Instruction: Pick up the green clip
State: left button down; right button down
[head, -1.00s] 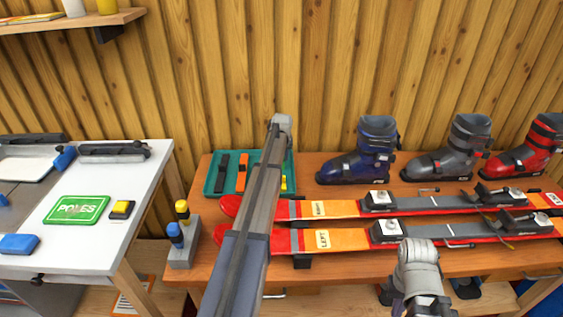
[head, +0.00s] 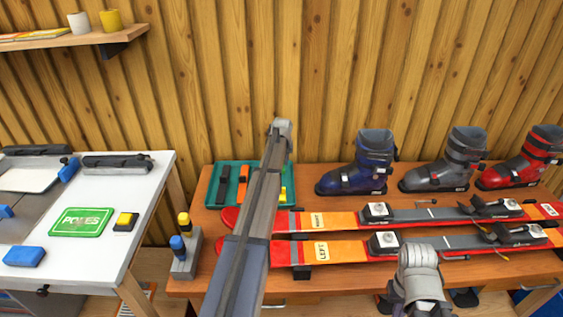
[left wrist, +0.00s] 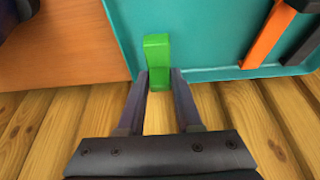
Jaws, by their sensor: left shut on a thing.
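The green clip (left wrist: 157,50) shows in the left wrist view between the two fingers of my left gripper (left wrist: 159,76), which is shut on it. The clip overlaps the edge of the teal tray (left wrist: 205,40); I cannot tell whether it touches the tray or is held above it.
An orange strap (head: 243,187) and a black strap (head: 223,187) lie in the tray, with a yellow piece (head: 283,195) at its right. Two red-orange skis (head: 345,248) and several boots (head: 357,170) fill the bench. A screwdriver holder (head: 186,262) stands at its left end.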

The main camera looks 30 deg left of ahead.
pick_arm(q)
notch_tip(320, 180, up, 7)
jog(key=p, duration=0.5)
jog(key=shift+f, duration=0.2)
